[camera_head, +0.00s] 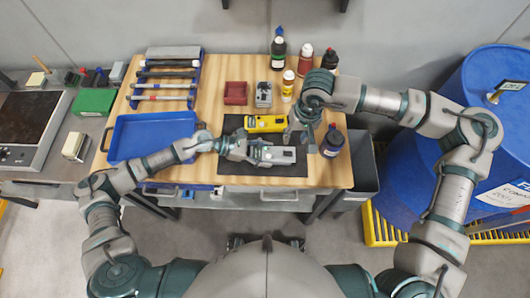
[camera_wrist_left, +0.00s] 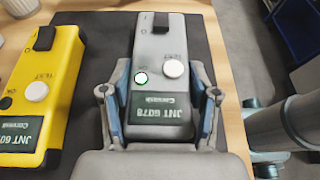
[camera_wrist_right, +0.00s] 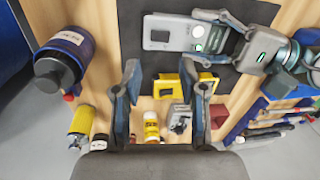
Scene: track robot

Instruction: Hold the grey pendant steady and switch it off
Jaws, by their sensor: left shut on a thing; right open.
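The grey pendant (camera_head: 284,155) lies flat on the black mat (camera_head: 232,168). In the left wrist view, the grey pendant (camera_wrist_left: 158,55) shows a black switch at its far end, a white round knob, a small button ringed in green and a label reading JNT 6078. My left gripper (camera_head: 258,153) is shut across its near end, one finger on each side (camera_wrist_left: 160,100). My right gripper (camera_head: 302,135) is open and empty, above the mat's right side. The right wrist view shows its spread fingers (camera_wrist_right: 160,80) apart from the grey pendant (camera_wrist_right: 168,33).
A yellow pendant (camera_head: 265,124) lies beside the grey one, farther back. Bottles (camera_head: 278,55) and a dark bottle (camera_head: 332,142) stand at the back and right. A red block (camera_head: 235,93) and a grey device (camera_head: 263,94) sit behind the mat. A blue tray (camera_head: 150,130) is left.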

